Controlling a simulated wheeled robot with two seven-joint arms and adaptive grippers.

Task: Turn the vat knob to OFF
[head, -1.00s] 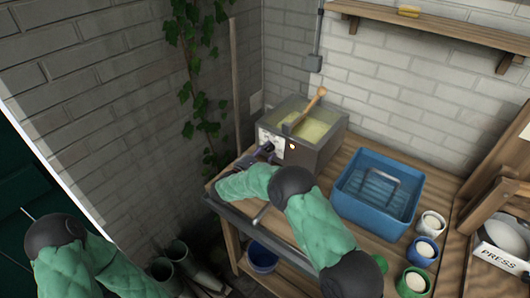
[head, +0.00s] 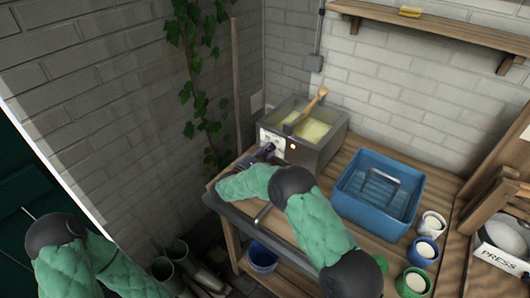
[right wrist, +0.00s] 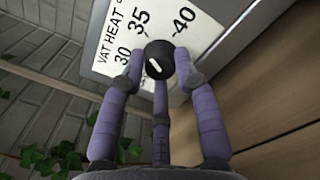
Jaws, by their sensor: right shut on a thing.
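The vat (head: 318,153) is a grey metal box with pale yellow liquid at the back of the wooden bench. Its white dial plate (right wrist: 125,35) reads VAT HEAT with 30, 35 and 40 in the right wrist view. The black vat knob (right wrist: 158,56) carries a short white mark, tilted in that view; I cannot tell which setting it marks. My right gripper (right wrist: 160,68) is shut on the knob, its purple fingers around the sides. In the head view the right gripper (head: 266,152) is at the vat's front, covering the knob. My left gripper is out of view.
A wooden paddle (head: 309,107) rests in the vat. A small lamp (head: 293,146) is on its front. A blue basin (head: 382,193) and several small pots stand to the right on the bench. A wooden pole (head: 235,85) leans at the wall left of the vat.

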